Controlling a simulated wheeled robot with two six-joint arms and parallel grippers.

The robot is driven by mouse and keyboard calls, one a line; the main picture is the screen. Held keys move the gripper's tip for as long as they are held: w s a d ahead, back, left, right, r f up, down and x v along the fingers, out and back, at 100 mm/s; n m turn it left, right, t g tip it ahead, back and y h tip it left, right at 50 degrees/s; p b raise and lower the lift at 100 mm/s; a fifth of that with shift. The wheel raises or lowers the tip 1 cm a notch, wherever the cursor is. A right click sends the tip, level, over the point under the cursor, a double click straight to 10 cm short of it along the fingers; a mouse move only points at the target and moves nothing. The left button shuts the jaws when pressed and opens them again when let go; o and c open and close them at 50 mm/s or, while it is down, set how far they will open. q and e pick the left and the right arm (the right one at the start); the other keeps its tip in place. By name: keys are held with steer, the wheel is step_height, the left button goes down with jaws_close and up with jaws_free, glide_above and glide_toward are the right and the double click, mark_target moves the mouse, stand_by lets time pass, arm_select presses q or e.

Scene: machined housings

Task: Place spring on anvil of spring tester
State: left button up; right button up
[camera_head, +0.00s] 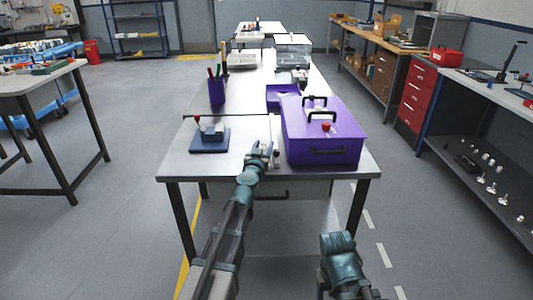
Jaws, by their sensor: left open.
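A small device with a dark blue base (209,146), a grey block and a red-knobbed lever stands at the left of the near table; it may be the spring tester, but its anvil is too small to make out. My left gripper (263,154) is open over the near middle of the table, between this device and a purple case. I cannot make out a spring in or near it. Of my right arm, only teal links show at the bottom; its gripper is not visible.
The purple case (324,133) with black handles and a red knob fills the table's right side. Behind are an open purple tray (283,95), a purple pen cup (217,92) and a clear box (293,55). The white tabletop (240,115) between is mostly clear.

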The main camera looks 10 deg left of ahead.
arm_select(q)
steer(key=shift+a, duration=0.1)
steer(key=shift+c, duration=0.2)
jaws_close()
